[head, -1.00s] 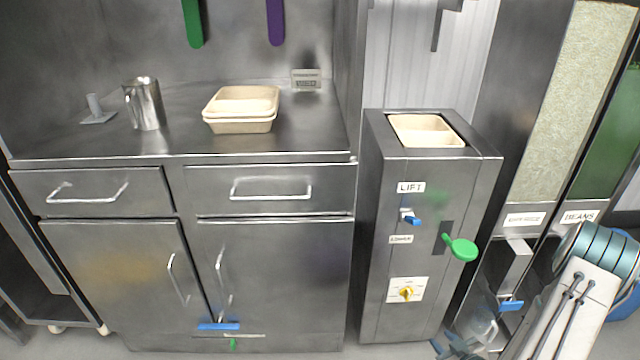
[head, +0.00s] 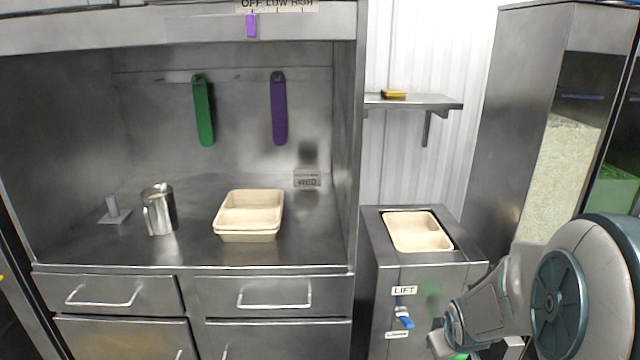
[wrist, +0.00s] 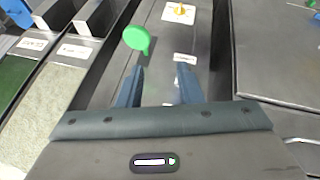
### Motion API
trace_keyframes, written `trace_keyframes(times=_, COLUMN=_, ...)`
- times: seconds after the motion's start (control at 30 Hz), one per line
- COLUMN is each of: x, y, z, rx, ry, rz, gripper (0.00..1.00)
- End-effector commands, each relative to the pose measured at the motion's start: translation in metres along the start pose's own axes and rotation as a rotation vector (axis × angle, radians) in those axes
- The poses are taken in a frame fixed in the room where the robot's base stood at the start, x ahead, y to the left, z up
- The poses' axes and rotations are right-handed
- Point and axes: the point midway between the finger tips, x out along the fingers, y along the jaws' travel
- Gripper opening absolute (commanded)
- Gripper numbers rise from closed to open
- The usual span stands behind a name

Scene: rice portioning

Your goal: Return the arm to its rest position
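My arm (head: 510,295) reaches in from the right side of the head view, bent in front of the steel lift cabinet. My gripper (wrist: 158,82) shows in the wrist view with its two blue-grey fingers apart and nothing between them. It points at the front of the lift cabinet (wrist: 172,80), near the green round handle (wrist: 136,38). I cannot tell whether the fingers touch the cabinet. In the head view the gripper's fingers are not clearly seen.
The lift cabinet holds a beige tray (head: 418,232) in its top. Another beige tray stack (head: 248,230) and a metal pitcher (head: 159,210) stand on the steel counter. Dispensers (head: 570,170) stand at the right. A small shelf (head: 412,102) hangs behind the lift.

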Motion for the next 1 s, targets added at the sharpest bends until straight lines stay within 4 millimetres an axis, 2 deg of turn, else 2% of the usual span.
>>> trace_keyframes(times=0.03, x=-0.033, y=-0.003, z=-0.008, rx=0.022, ry=-0.008, rz=-0.002, gripper=0.33)
trace_keyframes(times=0.3, x=-0.155, y=-0.043, z=-0.003, rx=0.155, ry=-0.1, rz=-0.086, gripper=0.33)
trace_keyframes(times=0.4, x=-0.192, y=-0.059, z=0.004, rx=0.191, ry=-0.134, rz=-0.128, gripper=0.33)
trace_keyframes(times=0.5, x=-0.218, y=-0.071, z=0.013, rx=0.213, ry=-0.162, rz=-0.164, gripper=0.33)
trace_keyframes(times=0.6, x=-0.234, y=-0.082, z=0.019, rx=0.226, ry=-0.183, rz=-0.188, gripper=0.33)
trace_keyframes(times=0.7, x=-0.241, y=-0.087, z=0.022, rx=0.232, ry=-0.194, rz=-0.199, gripper=0.33)
trace_keyframes(times=1.0, x=-0.241, y=-0.087, z=0.023, rx=0.233, ry=-0.197, rz=-0.2, gripper=0.33)
